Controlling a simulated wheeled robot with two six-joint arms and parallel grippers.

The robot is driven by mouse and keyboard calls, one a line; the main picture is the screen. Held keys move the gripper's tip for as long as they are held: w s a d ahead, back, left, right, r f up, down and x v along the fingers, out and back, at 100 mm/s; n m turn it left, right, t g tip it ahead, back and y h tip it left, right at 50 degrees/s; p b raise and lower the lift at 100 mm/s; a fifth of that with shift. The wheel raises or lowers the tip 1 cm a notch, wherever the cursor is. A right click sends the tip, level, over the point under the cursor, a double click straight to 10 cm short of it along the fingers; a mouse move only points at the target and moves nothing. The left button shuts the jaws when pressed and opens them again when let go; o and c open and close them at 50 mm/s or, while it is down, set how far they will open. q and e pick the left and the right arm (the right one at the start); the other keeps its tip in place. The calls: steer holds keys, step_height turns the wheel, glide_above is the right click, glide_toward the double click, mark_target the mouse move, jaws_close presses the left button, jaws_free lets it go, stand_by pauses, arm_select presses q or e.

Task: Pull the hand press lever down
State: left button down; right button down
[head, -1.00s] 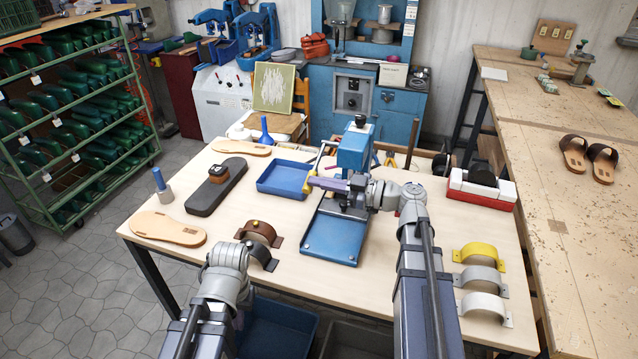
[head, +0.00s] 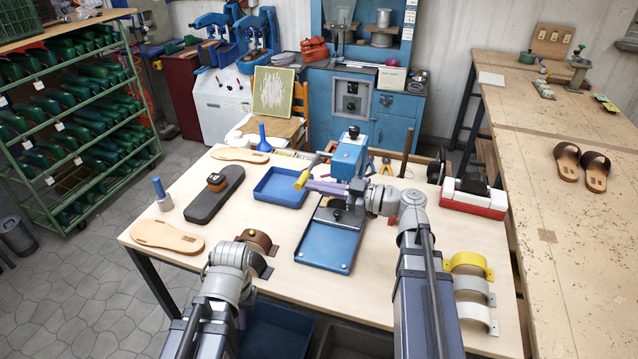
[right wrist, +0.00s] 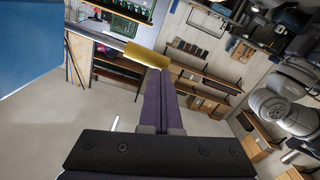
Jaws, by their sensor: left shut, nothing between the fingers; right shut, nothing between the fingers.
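The blue hand press (head: 348,155) stands on the table with its blue base plate (head: 327,248) in front. Its lever slants down and left from the press head to a yellow handle (head: 303,179). My right gripper (head: 308,184) is shut, its purple fingers reaching left to the handle. In the right wrist view the yellow handle (right wrist: 147,57) crosses at the tips of my shut fingers (right wrist: 155,72); I cannot tell whether they touch. The left wrist (head: 229,262) hangs over the table's near left edge; its fingers are hidden.
A blue tray (head: 280,187) lies left of the press. A dark sole (head: 214,196) and pale soles (head: 167,235) lie further left. A brown strap piece (head: 258,240) is close to my left wrist. Curved strap pieces (head: 468,262) line the right edge.

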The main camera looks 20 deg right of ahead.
steer(key=v, duration=0.9)
steer(key=shift+d+r, duration=0.1)
